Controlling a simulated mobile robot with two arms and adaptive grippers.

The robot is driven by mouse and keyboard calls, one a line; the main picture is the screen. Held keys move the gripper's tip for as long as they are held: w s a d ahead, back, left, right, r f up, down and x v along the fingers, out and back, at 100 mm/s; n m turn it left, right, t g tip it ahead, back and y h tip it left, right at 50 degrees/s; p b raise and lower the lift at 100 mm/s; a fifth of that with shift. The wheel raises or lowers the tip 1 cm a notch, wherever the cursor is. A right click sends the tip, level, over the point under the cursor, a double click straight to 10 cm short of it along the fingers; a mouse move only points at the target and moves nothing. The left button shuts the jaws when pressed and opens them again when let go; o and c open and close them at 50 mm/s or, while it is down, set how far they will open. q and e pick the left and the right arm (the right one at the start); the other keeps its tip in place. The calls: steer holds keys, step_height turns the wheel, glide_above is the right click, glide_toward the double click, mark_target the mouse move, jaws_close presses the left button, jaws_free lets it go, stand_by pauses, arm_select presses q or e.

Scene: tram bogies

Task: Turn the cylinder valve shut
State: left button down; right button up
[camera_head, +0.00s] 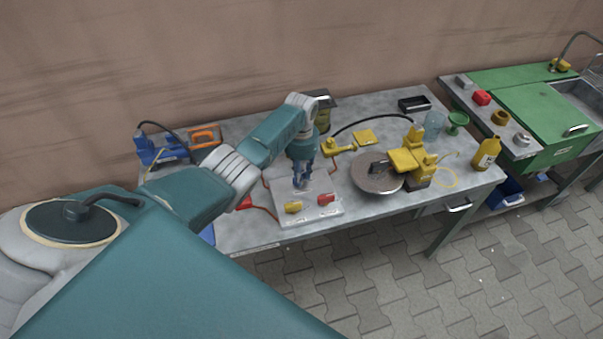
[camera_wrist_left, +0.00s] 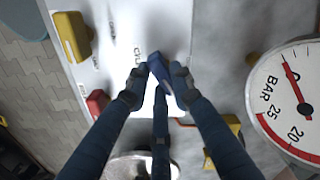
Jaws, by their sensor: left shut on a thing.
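My left gripper (camera_head: 303,184) reaches down over a pale valve panel (camera_head: 330,209) on the grey workbench. In the left wrist view, the left gripper (camera_wrist_left: 157,86) is shut on a blue valve handle (camera_wrist_left: 156,66), one finger on each side. The handle sits at a slant to the panel's edge. Printed lettering beside it is partly covered by a finger. A yellow handle (camera_wrist_left: 73,37) and a red handle (camera_wrist_left: 97,102) are apart from the fingers. They also show in the head view, the yellow one (camera_head: 293,207) left of the red one (camera_head: 326,199). My right gripper is not in view.
A round pressure gauge (camera_wrist_left: 290,95) marked BAR stands close at the right of the wrist view. In the head view, a round metal plate (camera_head: 370,184) with yellow equipment (camera_head: 408,160) lies to the right. A yellow bottle (camera_head: 485,153) stands near the bench's right end.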

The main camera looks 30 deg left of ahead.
arm_select(q)
steer(key=m, duration=0.5)
steer(key=shift+s+a+m, duration=0.1)
steer(key=shift+s+m, duration=0.05)
steer(key=shift+m, duration=0.25)
stand_by(0.4)
steer(key=c, duration=1.5)
jaws_free()
steer(key=shift+r, duration=0.1)
steer(key=shift+r, duration=0.25)
step_height(320, 180, up, 11)
steer(key=shift+r, duration=0.2)
